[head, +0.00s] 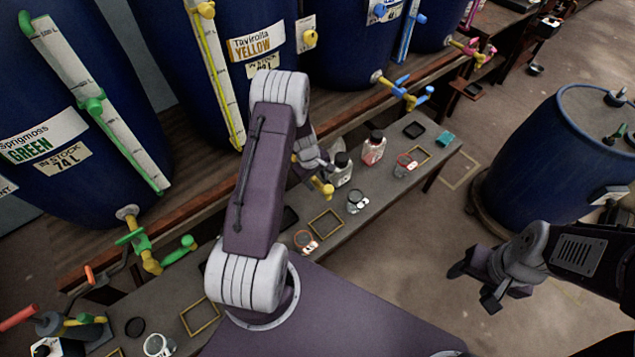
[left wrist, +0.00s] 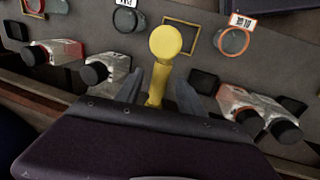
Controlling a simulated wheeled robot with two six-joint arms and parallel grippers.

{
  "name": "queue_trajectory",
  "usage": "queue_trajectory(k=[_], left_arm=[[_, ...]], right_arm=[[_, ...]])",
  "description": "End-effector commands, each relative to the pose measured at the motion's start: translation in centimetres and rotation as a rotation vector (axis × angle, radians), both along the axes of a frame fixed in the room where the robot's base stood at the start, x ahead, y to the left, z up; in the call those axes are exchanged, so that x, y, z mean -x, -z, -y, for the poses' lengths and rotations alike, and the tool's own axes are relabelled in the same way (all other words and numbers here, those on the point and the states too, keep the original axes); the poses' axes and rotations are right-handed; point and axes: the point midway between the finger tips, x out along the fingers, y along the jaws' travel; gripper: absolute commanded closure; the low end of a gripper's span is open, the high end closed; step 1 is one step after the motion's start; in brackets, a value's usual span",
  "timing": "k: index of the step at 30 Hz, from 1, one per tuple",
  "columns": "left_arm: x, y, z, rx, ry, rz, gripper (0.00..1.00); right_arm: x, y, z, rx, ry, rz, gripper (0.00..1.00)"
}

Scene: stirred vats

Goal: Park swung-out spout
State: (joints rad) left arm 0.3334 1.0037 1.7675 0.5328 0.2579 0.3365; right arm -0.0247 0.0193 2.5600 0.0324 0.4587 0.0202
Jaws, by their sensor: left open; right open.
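A yellow spout (head: 325,187) with a round end points out over the bench below the yellow-labelled vat (head: 225,75). Most of its tap is hidden behind my left arm. My left gripper (head: 316,172) is open at the spout. In the left wrist view, the yellow spout (left wrist: 166,45) runs between the two spread fingers (left wrist: 170,88), with its round end beyond the tips; I cannot tell whether they touch it. My right gripper (head: 480,285) is open and empty above the floor at the right.
A green tap (head: 140,245) is at the left vat, and a blue tap (head: 405,92) and a pink one (head: 472,50) are farther right. Bottles (head: 373,148), jars and frames stand on the narrow bench (head: 385,195) under the spout. A blue drum (head: 550,160) stands right.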

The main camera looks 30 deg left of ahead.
Motion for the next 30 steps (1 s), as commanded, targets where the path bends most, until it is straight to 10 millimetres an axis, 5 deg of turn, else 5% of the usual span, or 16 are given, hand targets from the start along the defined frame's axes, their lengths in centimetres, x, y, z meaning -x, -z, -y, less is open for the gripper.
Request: queue_trajectory(k=[11, 17, 30], left_arm=[[-0.28, 1.33, 0.1, -0.001, 0.0, 0.001, 0.55], [-0.27, 1.31, 0.1, -0.001, 0.0, 0.001, 1.0], [-0.28, 1.27, 0.09, -0.001, 0.0, 0.001, 1.0]], right_arm=[[-0.01, 0.16, 0.0, 0.0, 0.0, 0.0, 0.41], [0.0, 0.17, 0.0, 0.0, 0.0, 0.0, 0.41], [-0.01, 0.16, 0.0, 0.0, 0.0, 0.0, 0.41]])
